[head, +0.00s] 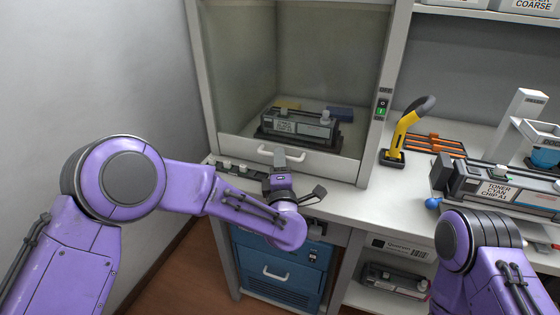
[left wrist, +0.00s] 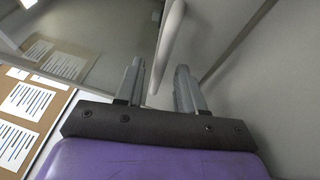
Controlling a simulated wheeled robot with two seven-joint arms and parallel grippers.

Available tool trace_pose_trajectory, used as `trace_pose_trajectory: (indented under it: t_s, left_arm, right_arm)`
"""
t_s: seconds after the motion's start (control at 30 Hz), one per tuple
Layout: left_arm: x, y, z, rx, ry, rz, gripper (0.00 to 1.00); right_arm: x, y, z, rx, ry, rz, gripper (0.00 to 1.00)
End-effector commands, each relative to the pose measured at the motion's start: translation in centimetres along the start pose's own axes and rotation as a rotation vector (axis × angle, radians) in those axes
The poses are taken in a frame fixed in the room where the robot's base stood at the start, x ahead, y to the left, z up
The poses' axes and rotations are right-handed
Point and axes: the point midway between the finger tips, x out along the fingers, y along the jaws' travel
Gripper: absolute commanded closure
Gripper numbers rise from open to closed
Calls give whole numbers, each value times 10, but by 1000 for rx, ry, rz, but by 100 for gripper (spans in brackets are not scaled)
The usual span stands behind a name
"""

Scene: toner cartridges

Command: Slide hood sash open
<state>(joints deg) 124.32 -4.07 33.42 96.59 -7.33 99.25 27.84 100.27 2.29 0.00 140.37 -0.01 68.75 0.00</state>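The hood sash (head: 230,80) is a tinted glass pane, down with its pale bottom rail near counter level. A white bar handle (head: 268,151) is on that rail. My left gripper (head: 280,161) is at the handle, covering part of it in the head view. In the left wrist view its two grey fingers (left wrist: 158,88) are apart, and the white handle (left wrist: 168,45) shows between and beyond their tips. I cannot tell whether a finger touches it. My right arm comes in at the lower right; its gripper is out of view.
Behind the glass sits a toner cartridge (head: 298,126). A blue drawer cabinet (head: 275,252) is below. The counter front (head: 375,205) is clear.

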Motion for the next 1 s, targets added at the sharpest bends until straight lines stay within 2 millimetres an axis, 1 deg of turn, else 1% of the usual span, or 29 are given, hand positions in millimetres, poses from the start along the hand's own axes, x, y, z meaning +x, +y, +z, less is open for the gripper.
trace_pose_trajectory:
  t_s: [0.2,0.23,0.27,0.3,0.33,0.37,0.57,0.67,0.77,0.87,0.97,1.0]
  left_arm:
    - [1,-1,0,1,0,-1,62]
    - [1,-1,0,1,0,-1,65]
    - [1,-1,0,1,0,-1,75]
    - [1,0,0,1,0,-1,88]
    - [1,-1,0,1,0,-1,98]
    - [1,-1,0,1,0,-1,100]
    - [1,0,0,1,0,-1,100]
    - [2,6,0,0,0,0,100]
    - [5,20,1,-1,1,1,100]
    - [10,42,0,-1,5,3,100]
    - [20,71,-2,0,13,5,100]
    - [25,84,-4,0,18,6,100]
  right_arm:
    - [0,0,0,0,0,0,100]
    - [0,0,0,0,0,0,100]
    - [0,0,0,0,0,0,100]
    - [0,0,0,0,0,0,100]
    - [0,0,0,0,0,0,100]
    - [0,0,0,0,0,0,100]
    - [0,0,0,0,0,0,100]
    - [-4,0,-2,0,0,0,100]
    - [-11,1,-4,0,0,0,100]
    - [-22,2,-9,0,0,0,100]
    - [-36,3,-15,0,0,0,100]
    - [-42,4,-17,0,0,0,100]
